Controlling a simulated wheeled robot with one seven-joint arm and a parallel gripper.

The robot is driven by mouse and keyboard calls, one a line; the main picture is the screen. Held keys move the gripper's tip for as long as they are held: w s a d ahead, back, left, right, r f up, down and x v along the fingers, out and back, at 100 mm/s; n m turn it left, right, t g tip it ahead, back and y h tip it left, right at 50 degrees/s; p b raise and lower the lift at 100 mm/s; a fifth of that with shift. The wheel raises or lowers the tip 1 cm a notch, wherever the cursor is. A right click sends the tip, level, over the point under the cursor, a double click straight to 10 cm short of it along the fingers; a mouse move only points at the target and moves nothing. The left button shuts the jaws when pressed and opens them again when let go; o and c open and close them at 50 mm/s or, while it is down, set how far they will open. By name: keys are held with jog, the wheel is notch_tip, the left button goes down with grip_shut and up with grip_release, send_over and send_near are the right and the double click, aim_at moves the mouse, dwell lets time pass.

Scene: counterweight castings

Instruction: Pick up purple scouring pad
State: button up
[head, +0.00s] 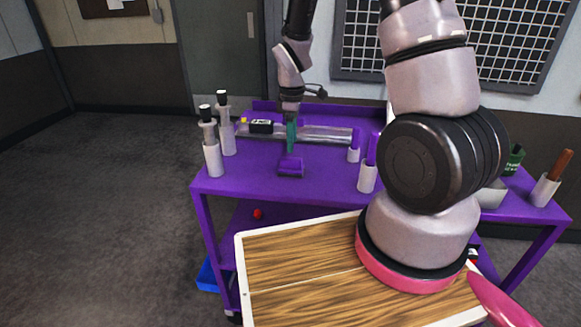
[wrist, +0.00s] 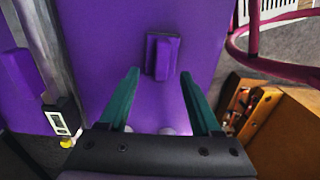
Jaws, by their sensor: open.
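The purple scouring pad (head: 290,168) lies on the purple cart top (head: 255,178), near its front edge in the head view. In the wrist view the pad (wrist: 162,56) is a small block with a raised ridge, just beyond the fingertips and roughly centred between them. My gripper (head: 291,150) has teal fingers pointing down, above and slightly behind the pad in the head view. In the wrist view the fingers (wrist: 159,73) are spread apart with nothing between them. I see no contact with the pad.
A grey metal strip (head: 318,136) and a black device with a white label (head: 261,126) lie behind the pad. White bottles with black caps (head: 212,150) stand at left. White cups holding purple items (head: 367,178) stand at right. The cart surface around the pad is clear.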

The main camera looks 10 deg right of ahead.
aim_at(291, 158)
jog(key=f, duration=0.7)
jog(key=shift+s+a+f, duration=0.1)
jog(key=shift+a+f, duration=0.1)
jog(key=shift+f, duration=0.15)
jog(key=shift+c, duration=0.3)
grip_shut()
